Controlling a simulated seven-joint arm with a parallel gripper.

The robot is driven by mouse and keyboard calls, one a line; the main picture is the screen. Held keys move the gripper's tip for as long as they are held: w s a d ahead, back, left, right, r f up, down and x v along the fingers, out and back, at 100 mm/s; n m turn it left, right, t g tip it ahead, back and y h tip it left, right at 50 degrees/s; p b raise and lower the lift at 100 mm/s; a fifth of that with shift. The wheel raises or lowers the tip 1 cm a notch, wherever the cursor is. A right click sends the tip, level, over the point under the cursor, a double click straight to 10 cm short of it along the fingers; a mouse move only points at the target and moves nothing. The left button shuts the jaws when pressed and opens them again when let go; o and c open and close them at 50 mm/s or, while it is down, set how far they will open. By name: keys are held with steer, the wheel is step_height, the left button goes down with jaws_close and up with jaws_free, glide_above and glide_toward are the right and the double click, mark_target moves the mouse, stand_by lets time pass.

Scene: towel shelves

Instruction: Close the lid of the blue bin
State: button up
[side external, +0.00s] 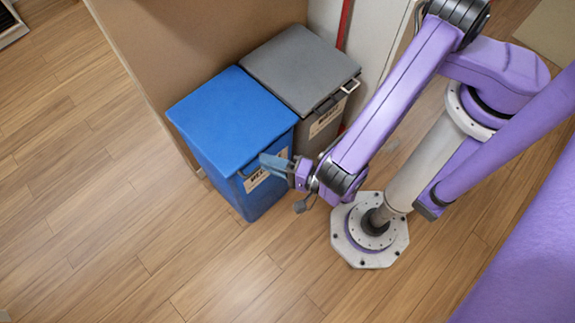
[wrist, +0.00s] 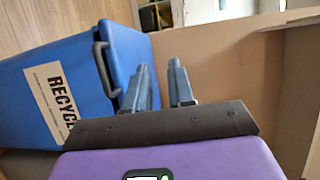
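The blue bin (side external: 225,175) stands on the floor in the side view. Its blue lid (side external: 230,115) lies flat over the top, with no clear gap along the visible edges. In the wrist view the blue bin (wrist: 25,105) is on the left with a "RECYCLE" label, a dark handle (wrist: 102,70) and the lid (wrist: 128,60) beside the fingers. My gripper (side external: 274,161) is at the bin's front, by the lid's front edge. Its two fingers (wrist: 162,82) are apart with nothing between them. I cannot tell whether a finger touches the lid.
A grey bin (side external: 300,65) with a closed lid stands right beside the blue one. A brown panel (side external: 190,45) rises behind and left of the bins. The wooden floor (side external: 110,220) in front and to the left is clear.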

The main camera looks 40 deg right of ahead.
steer(key=shift+v, duration=2.55)
steer(key=s+a+r+n+g+h, duration=0.1)
steer(key=a+r+n+g, duration=0.1)
steer(key=a+g, duration=0.25)
steer(key=s+a+r+n+g+h, duration=0.1)
steer(key=s+a+r+n+g, duration=0.15)
steer(key=a, duration=0.35)
step_height(320, 180, up, 12)
steer(key=s+n+g, duration=0.2)
steer(key=n+g, duration=0.4)
steer(key=g, duration=0.1)
steer(key=s+d+r+n+g+h, duration=0.1)
steer(key=d+r+n+g, duration=0.1)
steer(key=d+r+n, duration=0.95)
steer(key=s+d+r+n+h, duration=0.1)
steer(key=d+r, duration=0.3)
steer(key=d, duration=0.6)
steer(key=d+r+n+h, duration=0.2)
steer(key=d+r, duration=0.3)
steer(key=d, duration=0.6)
steer(key=shift+s+n, duration=0.4)
steer(key=shift+n, duration=0.3)
